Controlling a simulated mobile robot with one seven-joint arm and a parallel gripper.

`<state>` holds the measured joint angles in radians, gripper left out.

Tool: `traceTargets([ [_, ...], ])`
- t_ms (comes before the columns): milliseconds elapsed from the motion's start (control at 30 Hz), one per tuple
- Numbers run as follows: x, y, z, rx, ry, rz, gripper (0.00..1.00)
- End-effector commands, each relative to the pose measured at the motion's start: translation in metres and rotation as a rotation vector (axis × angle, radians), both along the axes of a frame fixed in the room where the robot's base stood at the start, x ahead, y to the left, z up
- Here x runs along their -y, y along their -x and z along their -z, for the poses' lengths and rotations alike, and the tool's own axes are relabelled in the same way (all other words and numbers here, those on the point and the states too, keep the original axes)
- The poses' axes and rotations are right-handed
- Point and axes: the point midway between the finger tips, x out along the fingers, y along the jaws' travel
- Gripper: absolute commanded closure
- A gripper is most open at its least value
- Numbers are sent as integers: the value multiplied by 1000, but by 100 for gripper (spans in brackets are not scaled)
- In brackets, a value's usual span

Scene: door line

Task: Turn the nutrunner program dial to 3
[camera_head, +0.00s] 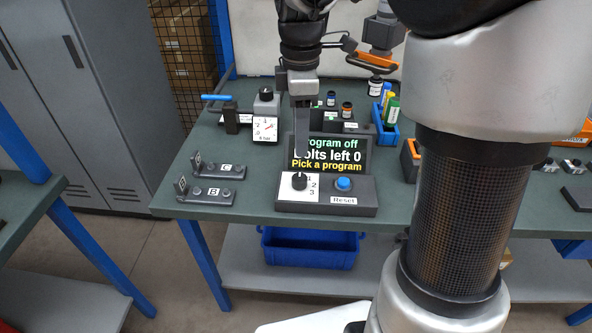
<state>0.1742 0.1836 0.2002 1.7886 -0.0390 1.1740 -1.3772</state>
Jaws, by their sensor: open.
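The nutrunner controller (355,207) is a dark box near the front edge of the green bench. Its program dial (299,182) is a black knob on a white plate marked 1, 2 and 3. The screen (351,156) behind reads "Program off", "Bolts left 0" and "Pick a program". A blue button (343,184) labelled Reset sits right of the dial. My gripper (302,168) points down with its fingertips at or just above the dial. It is open, seen edge-on, so contact with the knob cannot be told. The dial's pointer direction is not clear.
A gauge (265,129) with a blue-handled lever (217,98) stands behind left. Fixtures marked C (219,170) and B (207,193) lie left. A blue bin (387,128) with bottles is behind right. My arm hides much of the right side.

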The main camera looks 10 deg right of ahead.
Motion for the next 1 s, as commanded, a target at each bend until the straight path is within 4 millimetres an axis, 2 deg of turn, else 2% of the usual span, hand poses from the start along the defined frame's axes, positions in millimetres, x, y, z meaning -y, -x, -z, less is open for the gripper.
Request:
traceTargets([
  [33, 0, 1, 16, -4, -1, 0, 52],
  [200, 0, 1, 54, -4, -1, 0, 52],
  [500, 0, 1, 108, -2, 1, 0, 52],
  [700, 0, 0, 122, 0, 0, 1, 52],
  [1000, 0, 0, 124, 1, 0, 1, 52],
])
